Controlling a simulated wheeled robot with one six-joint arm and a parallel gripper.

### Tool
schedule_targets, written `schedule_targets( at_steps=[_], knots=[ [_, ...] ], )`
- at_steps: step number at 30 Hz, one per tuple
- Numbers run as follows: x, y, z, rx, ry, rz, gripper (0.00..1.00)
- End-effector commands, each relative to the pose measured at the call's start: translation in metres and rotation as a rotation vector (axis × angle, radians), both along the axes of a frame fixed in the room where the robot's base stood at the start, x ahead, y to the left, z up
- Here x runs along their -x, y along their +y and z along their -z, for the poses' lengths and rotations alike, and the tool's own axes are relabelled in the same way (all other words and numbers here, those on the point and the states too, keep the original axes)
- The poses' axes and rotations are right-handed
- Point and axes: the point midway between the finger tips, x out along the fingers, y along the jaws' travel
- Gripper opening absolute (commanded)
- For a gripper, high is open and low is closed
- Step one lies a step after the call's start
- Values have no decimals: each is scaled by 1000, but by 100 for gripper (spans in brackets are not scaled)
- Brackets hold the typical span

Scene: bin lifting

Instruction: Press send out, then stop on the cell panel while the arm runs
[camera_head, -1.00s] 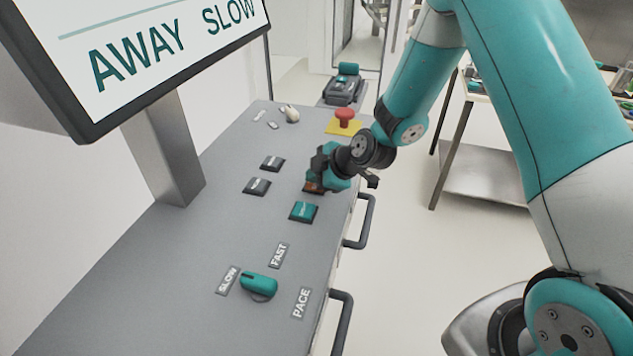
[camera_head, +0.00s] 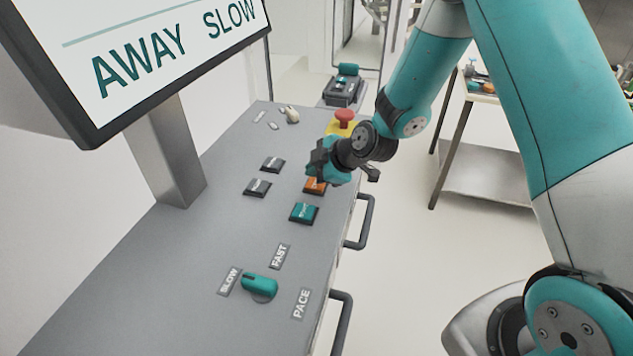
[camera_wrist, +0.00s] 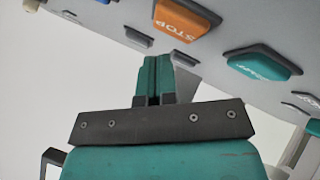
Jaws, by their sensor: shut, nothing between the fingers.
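The cell panel (camera_head: 215,245) is a grey sloping desk with several square buttons. The orange button (camera_head: 316,186) is partly behind my gripper; in the wrist view (camera_wrist: 184,18) it reads STOP. A teal button (camera_head: 304,213) sits just nearer, its lettering too small to read; it also shows in the wrist view (camera_wrist: 262,66). I cannot tell which is send out. My gripper (camera_head: 316,168) is shut and empty, just above the orange button, apparently apart from it.
The screen (camera_head: 150,50) reads AWAY SLOW. A teal pace knob (camera_head: 259,286) points toward SLOW at the near end. A red mushroom button (camera_head: 344,117) on a yellow plate stands behind my gripper. Handles (camera_head: 360,222) line the panel's right edge.

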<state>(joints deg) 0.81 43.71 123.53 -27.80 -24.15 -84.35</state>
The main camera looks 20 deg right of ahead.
Motion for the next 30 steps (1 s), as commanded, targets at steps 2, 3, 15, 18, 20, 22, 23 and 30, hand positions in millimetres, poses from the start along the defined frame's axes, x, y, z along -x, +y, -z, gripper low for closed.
schedule_targets(
  at_steps=[2, 3, 15, 18, 20, 22, 23, 30],
  knots=[
    [0, 0, -9, 1, -1, 0, 0],
    [0, 0, -13, 0, -2, -1, 0],
    [0, 0, -47, -1, 0, -1, 0],
    [0, 0, -46, 0, 0, 0, 0],
    [0, 0, -46, 0, 0, 0, 0],
    [0, 0, -46, 0, 0, 0, 0],
    [0, 0, -46, 0, 0, 0, 0],
    [0, 0, -46, 0, 0, 0, 0]
  ],
)
